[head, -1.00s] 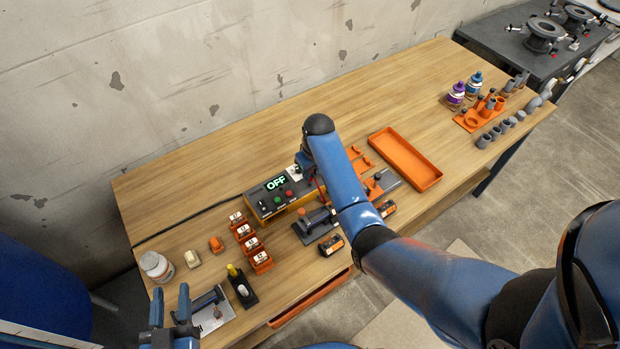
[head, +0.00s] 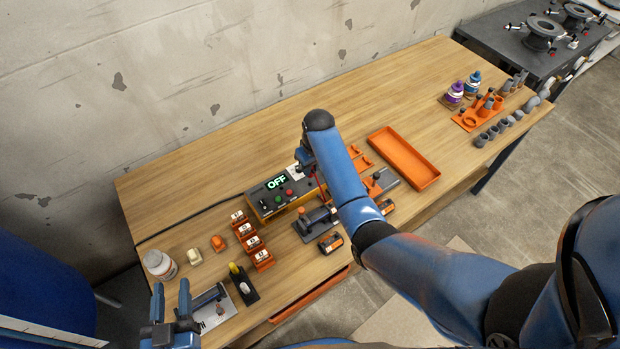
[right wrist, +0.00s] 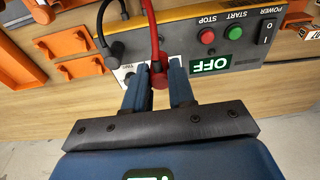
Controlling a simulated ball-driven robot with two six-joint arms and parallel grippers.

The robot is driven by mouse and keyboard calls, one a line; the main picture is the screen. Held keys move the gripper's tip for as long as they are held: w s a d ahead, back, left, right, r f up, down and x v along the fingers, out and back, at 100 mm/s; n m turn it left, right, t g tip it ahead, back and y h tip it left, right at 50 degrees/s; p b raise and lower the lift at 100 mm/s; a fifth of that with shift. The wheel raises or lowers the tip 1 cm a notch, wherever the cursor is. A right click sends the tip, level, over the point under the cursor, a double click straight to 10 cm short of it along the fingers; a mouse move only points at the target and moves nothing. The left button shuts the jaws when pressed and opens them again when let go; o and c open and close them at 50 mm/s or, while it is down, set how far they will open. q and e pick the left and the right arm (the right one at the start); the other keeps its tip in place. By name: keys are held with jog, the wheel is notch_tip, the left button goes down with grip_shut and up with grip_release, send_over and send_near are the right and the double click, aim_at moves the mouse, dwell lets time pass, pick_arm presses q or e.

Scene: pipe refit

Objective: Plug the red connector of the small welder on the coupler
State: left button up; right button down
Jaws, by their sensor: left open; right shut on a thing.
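The small welder (head: 282,205), a grey and yellow box with an OFF display, sits mid-table; its panel (right wrist: 240,30) shows close up in the right wrist view. My right gripper (right wrist: 160,82) is shut on the red connector (right wrist: 159,72), whose red cable (right wrist: 149,25) arches over the panel. The connector is at the welder's labelled panel end; whether it touches the panel is unclear. In the head view my right arm partly hides this spot. My left gripper (head: 171,305) is open and empty at the table's front left. I cannot identify the coupler for certain.
A black cable (right wrist: 115,47) rises beside the red one. A dark clamp fixture with a pipe (head: 318,218) lies in front of the welder, with orange blocks (head: 252,240) to its left. An orange tray (head: 404,158) is to the right. The table's back strip is clear.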

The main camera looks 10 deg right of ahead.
jog(key=shift+s+p, duration=0.2)
jog(key=shift+p, duration=0.15)
jog(key=s+d+m+p, duration=0.1)
jog(key=s+m, duration=0.2)
jog(key=m, duration=0.3)
jog(key=s+d+r+m+h+p, duration=0.1)
jog(key=s+m+p, duration=0.1)
jog(key=m, duration=0.4)
jog(key=s+d+m+g+h+p, duration=0.1)
jog(key=s+m, duration=0.2)
jog(key=m, duration=0.3)
jog(key=shift+s+d+r, duration=0.3)
jog(key=shift+s+d, duration=0.1)
notch_tip(320, 180, down, 3)
jog(key=b, duration=0.3)
jog(key=shift+f, duration=0.1)
jog(key=shift+p, duration=0.5)
